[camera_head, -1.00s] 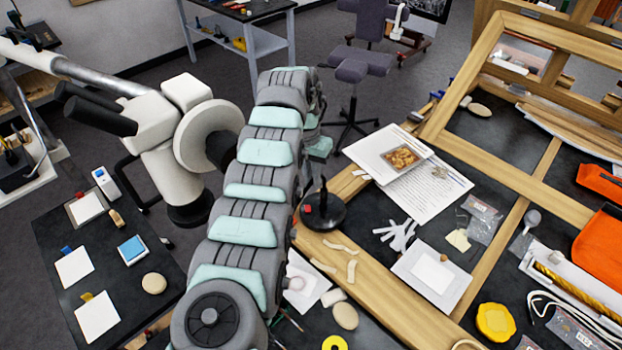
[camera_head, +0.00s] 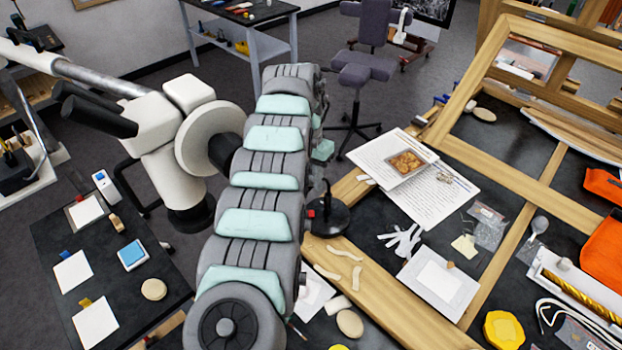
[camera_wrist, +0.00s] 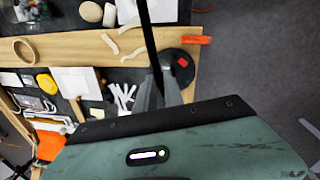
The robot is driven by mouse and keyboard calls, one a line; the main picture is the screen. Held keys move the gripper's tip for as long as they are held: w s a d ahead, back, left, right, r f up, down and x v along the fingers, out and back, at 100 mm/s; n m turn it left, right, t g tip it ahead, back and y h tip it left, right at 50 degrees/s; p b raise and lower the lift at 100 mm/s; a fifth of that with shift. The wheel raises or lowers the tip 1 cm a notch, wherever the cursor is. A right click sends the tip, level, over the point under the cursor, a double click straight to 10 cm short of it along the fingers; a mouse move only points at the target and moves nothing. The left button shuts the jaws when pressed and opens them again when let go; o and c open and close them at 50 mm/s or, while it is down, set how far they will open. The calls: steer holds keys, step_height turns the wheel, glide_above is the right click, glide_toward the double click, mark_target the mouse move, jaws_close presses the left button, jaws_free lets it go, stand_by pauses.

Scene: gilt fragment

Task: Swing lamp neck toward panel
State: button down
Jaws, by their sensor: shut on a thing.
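The lamp has a round black base (camera_head: 328,217) at the near-left edge of the wooden-framed panel, with a short black upright showing. Its base also shows in the wrist view (camera_wrist: 184,72), with a red mark on top. A thin black lamp neck (camera_wrist: 148,35) runs from the top edge of the wrist view down to my gripper. My gripper (camera_wrist: 160,92) is shut on this neck, beside the base in that view. In the head view my arm hides the gripper and most of the neck. The panel's wooden frame (camera_head: 395,293) lies to the right of my arm.
Printed sheets with a small picture (camera_head: 408,162), a white card (camera_head: 438,280) and white strips (camera_head: 402,240) lie on the panel. Orange objects (camera_head: 602,245) and a yellow piece (camera_head: 503,330) are farther right. A white microscope (camera_head: 165,150) stands left of my arm, beside a dark side table.

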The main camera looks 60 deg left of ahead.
stand_by(0.6)
steer(key=c, duration=1.5)
jaws_free()
steer(key=shift+o, duration=0.2)
